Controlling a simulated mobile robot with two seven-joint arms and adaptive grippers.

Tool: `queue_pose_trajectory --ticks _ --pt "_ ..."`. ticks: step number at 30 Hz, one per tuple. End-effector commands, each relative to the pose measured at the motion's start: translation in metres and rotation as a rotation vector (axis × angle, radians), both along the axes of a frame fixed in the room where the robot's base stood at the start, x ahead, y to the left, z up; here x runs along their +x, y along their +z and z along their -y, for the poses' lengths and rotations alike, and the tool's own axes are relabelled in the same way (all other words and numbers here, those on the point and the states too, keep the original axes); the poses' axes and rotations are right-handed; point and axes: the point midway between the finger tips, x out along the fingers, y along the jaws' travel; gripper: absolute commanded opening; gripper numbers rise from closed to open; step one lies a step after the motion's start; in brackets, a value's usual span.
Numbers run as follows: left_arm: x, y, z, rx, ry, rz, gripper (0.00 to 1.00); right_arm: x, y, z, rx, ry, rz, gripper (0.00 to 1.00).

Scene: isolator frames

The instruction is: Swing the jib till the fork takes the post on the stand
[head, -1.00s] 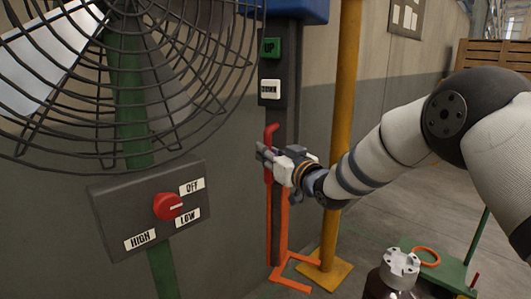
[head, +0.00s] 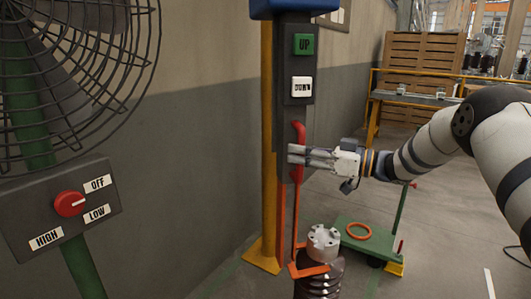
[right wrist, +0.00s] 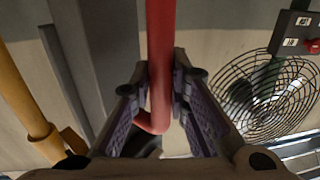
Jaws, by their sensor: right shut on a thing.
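The jib is a dark upright (head: 294,120) with a red handle bar (head: 299,131) on its front and an orange fork (head: 308,271) low down. My right gripper (head: 296,155) is shut on the red handle. In the right wrist view, the red bar (right wrist: 160,50) runs between both fingers (right wrist: 161,90). The post (head: 322,243) has a grey metal cap over a brown ribbed body. The stand under the post is not visible. My left gripper is out of view.
A caged fan (head: 70,80) and its switch box (head: 65,215) stand at the left. A yellow column (head: 268,160) rises behind the jib. A green trolley (head: 388,238) with an orange ring is behind the post. Open floor lies at the right.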

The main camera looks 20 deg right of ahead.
Motion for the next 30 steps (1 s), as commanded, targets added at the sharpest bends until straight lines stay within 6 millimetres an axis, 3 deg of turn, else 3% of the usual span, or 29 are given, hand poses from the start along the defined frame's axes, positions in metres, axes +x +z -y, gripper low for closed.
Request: queue_pose_trajectory --ticks 3,9,24,25,27,30 --pt "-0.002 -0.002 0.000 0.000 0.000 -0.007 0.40 -0.007 -0.004 0.023 -0.002 -0.002 -0.006 0.00" --pt "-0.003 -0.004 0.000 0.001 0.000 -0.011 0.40 -0.013 -0.004 0.046 -0.001 -0.001 -0.006 0.00" --pt "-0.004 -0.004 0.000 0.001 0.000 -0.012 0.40 -0.015 -0.002 0.053 -0.001 0.000 -0.004 0.00" --pt "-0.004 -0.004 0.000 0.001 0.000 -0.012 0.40 -0.015 -0.002 0.053 -0.001 0.000 -0.004 0.18" --pt "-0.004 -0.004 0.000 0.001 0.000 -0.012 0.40 -0.015 -0.002 0.053 -0.001 0.000 -0.003 0.33" --pt "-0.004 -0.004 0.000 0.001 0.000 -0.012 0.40 -0.015 -0.001 0.053 -0.001 0.000 -0.002 0.36"
